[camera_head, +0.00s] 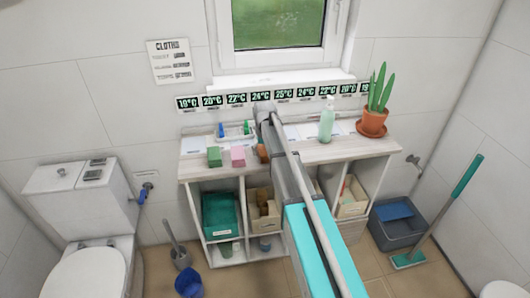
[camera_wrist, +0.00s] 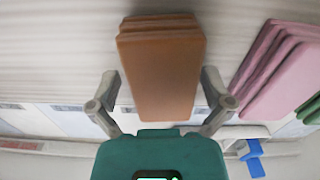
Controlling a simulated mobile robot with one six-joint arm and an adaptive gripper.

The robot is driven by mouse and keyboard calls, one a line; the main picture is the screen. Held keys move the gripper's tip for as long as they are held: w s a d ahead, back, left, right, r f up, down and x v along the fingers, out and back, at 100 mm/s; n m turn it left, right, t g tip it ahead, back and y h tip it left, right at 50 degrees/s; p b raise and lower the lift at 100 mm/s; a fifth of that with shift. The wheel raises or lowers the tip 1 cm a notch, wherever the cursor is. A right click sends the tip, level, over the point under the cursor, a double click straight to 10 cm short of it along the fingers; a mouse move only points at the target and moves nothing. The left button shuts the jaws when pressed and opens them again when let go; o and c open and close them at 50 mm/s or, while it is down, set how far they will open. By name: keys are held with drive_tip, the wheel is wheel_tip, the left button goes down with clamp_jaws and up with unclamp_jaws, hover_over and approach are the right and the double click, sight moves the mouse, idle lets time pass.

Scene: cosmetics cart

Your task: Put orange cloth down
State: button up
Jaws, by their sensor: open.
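The orange cloth (camera_wrist: 160,75) is a folded, layered block in the wrist view, over the pale shelf top. It lies between the two spread fingers of my gripper (camera_wrist: 158,84), with a gap visible on the left side; contact on the right is hard to judge. My gripper is open. In the head view a small part of the orange cloth (camera_head: 262,153) shows beside my arm, on the shelf unit's top (camera_head: 195,168); my arm hides the rest.
Pink cloth (camera_head: 238,156) and green cloth (camera_head: 214,156) lie left of the orange one. A small tray with bottles (camera_head: 235,132) stands behind them. A pump bottle (camera_head: 327,122) and potted plant (camera_head: 373,120) stand right. Temperature labels (camera_head: 262,96) line the wall.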

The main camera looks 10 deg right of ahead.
sight(263, 148)
drive_tip(key=shift+r+p, duration=1.2)
drive_tip(key=shift+p, duration=0.05)
drive_tip(key=r+p, duration=0.3)
drive_tip(key=shift+w+a+r, duration=0.25)
drive_tip(key=shift+w, duration=0.05)
wheel_tip(263, 148, up, 8)
drive_tip(key=p, duration=0.8)
drive_tip(key=shift+f, duration=0.1)
drive_tip(key=s+m, duration=0.1)
drive_tip(key=s, duration=2.8)
drive_tip(key=shift+s+d, duration=0.35)
drive_tip(key=shift+d, duration=0.05)
